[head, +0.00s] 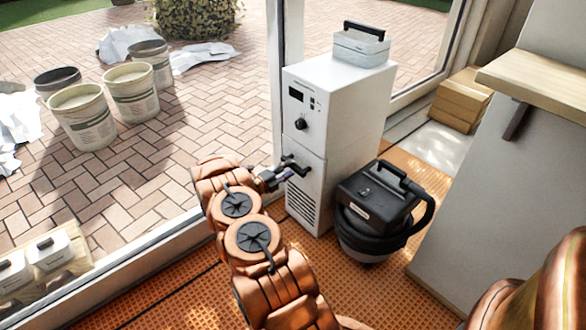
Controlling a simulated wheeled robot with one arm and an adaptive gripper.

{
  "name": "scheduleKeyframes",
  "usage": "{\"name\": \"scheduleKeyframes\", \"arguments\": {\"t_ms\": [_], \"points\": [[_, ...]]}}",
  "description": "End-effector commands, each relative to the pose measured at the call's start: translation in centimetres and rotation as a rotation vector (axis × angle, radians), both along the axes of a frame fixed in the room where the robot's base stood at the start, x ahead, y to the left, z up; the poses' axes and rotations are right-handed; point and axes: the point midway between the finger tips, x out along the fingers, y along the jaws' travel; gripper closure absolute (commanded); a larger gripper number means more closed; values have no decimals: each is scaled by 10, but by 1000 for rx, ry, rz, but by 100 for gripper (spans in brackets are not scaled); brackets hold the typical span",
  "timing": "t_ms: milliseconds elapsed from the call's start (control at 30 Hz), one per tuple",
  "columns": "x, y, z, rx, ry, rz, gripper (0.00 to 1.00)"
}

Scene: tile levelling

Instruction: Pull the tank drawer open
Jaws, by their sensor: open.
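The tank drawer (312,190) is the lower front part of a tall white machine (347,110) in the head view. A thin seam separates it from the upper panel with a dark display and black knob. Its front looks flush with the panel above. My gripper (292,168) is open at the upper part of the drawer front, reaching in from the left. Its dark fingers overlap the place where a dark handle seems to be. I cannot tell whether they touch it or surround it.
A black wet vacuum (378,205) stands close right of the machine. A pale case (361,47) sits on top of the machine. A window frame (130,262) runs along the left. A counter (500,180) stands at the right. Orange matting (180,300) is partly clear in front.

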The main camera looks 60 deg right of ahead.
Motion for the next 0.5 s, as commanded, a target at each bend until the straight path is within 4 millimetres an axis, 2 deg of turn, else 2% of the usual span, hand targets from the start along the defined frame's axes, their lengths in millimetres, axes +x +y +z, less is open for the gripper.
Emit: {"name": "scheduleKeyframes", "arguments": {"t_ms": [200, 500], "points": [[-5, -20, -1, 0, 1, 0, 52], [-7, -26, 0, 0, 1, 2, 52]]}}
